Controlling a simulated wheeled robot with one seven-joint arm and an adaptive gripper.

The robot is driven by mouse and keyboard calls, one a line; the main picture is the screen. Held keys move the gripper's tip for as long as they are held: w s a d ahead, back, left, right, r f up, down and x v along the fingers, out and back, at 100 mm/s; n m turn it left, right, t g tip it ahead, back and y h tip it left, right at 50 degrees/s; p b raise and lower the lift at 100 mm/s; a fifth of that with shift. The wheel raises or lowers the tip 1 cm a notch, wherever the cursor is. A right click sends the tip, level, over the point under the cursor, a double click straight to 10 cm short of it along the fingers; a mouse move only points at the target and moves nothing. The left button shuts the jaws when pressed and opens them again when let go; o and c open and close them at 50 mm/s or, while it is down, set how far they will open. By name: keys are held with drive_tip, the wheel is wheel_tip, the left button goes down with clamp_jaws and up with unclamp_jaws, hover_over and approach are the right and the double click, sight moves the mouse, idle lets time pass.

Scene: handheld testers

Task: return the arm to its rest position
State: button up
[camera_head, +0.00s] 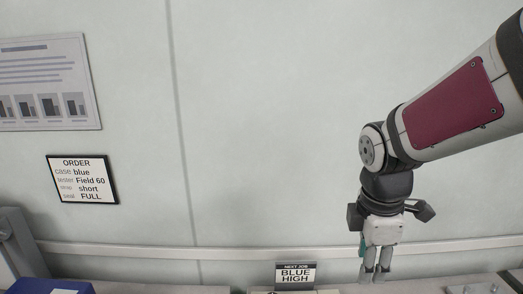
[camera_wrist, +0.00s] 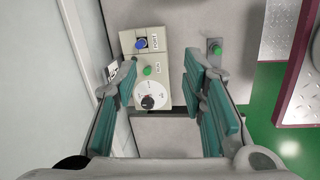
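My arm reaches in from the right in the head view and bends down at the wrist. My gripper (camera_head: 375,275) hangs pointing down in front of the wall, just above the bench at the bottom edge. In the wrist view my gripper (camera_wrist: 161,82) has its teal finger pads wide apart, with nothing held between them. Below the gap is a beige control box (camera_wrist: 168,72) with a blue button, a green button and a white dial (camera_wrist: 150,94). The fingers look clear of the box.
A sign reading "NEXT JOB BLUE HIGH" (camera_head: 296,275) stands left of the gripper. An order card (camera_head: 82,179) and a poster (camera_head: 45,83) hang on the wall. The air left of the arm is free.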

drive_tip(key=s+r+m+t+p, duration=0.1)
drive_tip(key=s+r+m, duration=0.3)
drive_tip(key=s+m, duration=0.4)
drive_tip(key=s+r+m+t+y+p, duration=0.1)
drive_tip(key=s+r+m, duration=0.3)
drive_tip(key=s+m, duration=0.4)
drive_tip(key=shift+s+a+r+m+t, duration=0.25)
drive_tip(key=shift+a+r+m+t, duration=0.05)
drive_tip(key=shift+a+t, duration=0.1)
idle(0.5)
